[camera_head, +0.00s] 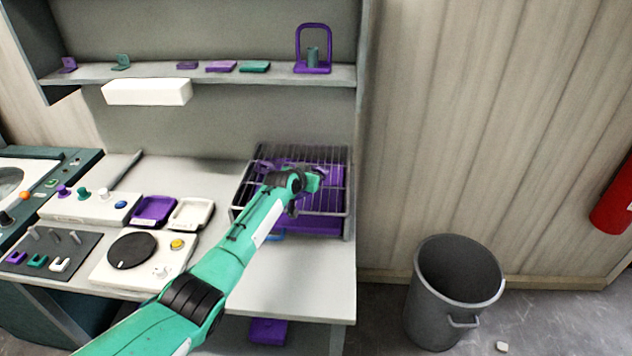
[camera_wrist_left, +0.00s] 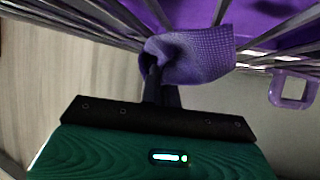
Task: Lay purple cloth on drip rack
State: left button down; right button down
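The drip rack (camera_head: 346,195) is a wire grid over a purple tray (camera_head: 312,226), at the right end of the counter. My left gripper (camera_head: 307,181) is over the rack's wires, its fingertips hard to make out in the head view. In the left wrist view, the purple cloth (camera_wrist_left: 200,56) is a small bunched, woven piece at the tips of my left gripper (camera_wrist_left: 162,78), which looks shut on it. The cloth lies against the rack's wires (camera_wrist_left: 218,14); whether they bear its weight I cannot tell. My right gripper is not in view.
A shelf (camera_head: 215,74) with purple and teal pieces runs above the counter. Purple and white trays (camera_head: 153,210) and a round-plate device (camera_head: 140,262) stand left of my arm. A grey bin (camera_head: 455,290) stands on the floor at right.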

aim_at(323, 190)
pick_arm(q)
jog(key=shift+s+d+f, duration=0.2)
jog(key=shift+s+d, duration=0.15)
jog(key=shift+d, duration=0.25)
jog(key=shift+s+d+f, duration=0.15)
jog(key=shift+s+d, duration=0.2)
jog(key=shift+d, duration=0.3)
jog(key=shift+s+d+f, duration=0.2)
jog(key=shift+s+d, duration=0.15)
jog(key=shift+d, duration=0.25)
jog(key=c, duration=1.2)
grip_release()
